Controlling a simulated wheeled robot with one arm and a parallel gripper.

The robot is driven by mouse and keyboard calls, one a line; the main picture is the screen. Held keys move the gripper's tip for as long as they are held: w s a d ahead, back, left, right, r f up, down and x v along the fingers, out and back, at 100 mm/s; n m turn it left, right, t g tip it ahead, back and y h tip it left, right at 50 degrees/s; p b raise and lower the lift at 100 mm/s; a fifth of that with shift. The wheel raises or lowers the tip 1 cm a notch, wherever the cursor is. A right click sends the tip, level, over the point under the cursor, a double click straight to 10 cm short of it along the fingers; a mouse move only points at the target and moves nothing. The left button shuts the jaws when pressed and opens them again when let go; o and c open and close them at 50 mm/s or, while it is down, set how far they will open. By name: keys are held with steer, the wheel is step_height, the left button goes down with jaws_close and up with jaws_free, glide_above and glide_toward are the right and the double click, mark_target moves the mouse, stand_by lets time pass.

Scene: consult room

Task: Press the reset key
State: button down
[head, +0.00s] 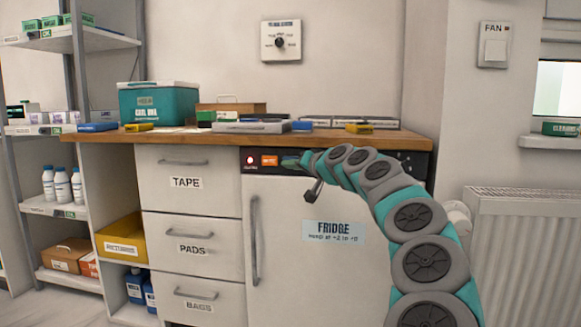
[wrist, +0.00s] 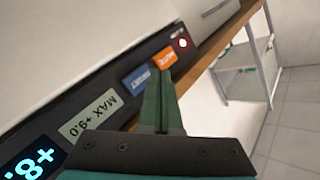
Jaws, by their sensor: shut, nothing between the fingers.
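The fridge's dark control panel (head: 410,160) runs under the worktop edge. In the wrist view it carries an orange key (wrist: 165,57), a blue key (wrist: 139,77) with blurred lettering, and a "MAX +9.0" label (wrist: 90,117). I cannot read which key is the reset key. My gripper (wrist: 161,75) is shut and empty, its fingertips at the blue key's side, just below the orange key; I cannot tell whether they touch. In the head view my gripper (head: 292,161) hides the blue key, while the orange key (head: 269,161) shows to its left.
A red light (wrist: 183,42) is lit beside the orange key. A lit display (wrist: 30,165) sits at the other end. The wooden worktop (head: 170,135) juts above the panel and holds boxes. The fridge door (head: 290,270) with its handle (head: 255,240) is below.

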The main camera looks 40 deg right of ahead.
steer(key=shift+s+a+b, duration=0.5)
steer(key=shift+s+a, duration=0.45)
steer(key=shift+a, duration=0.1)
steer(key=shift+d, duration=0.1)
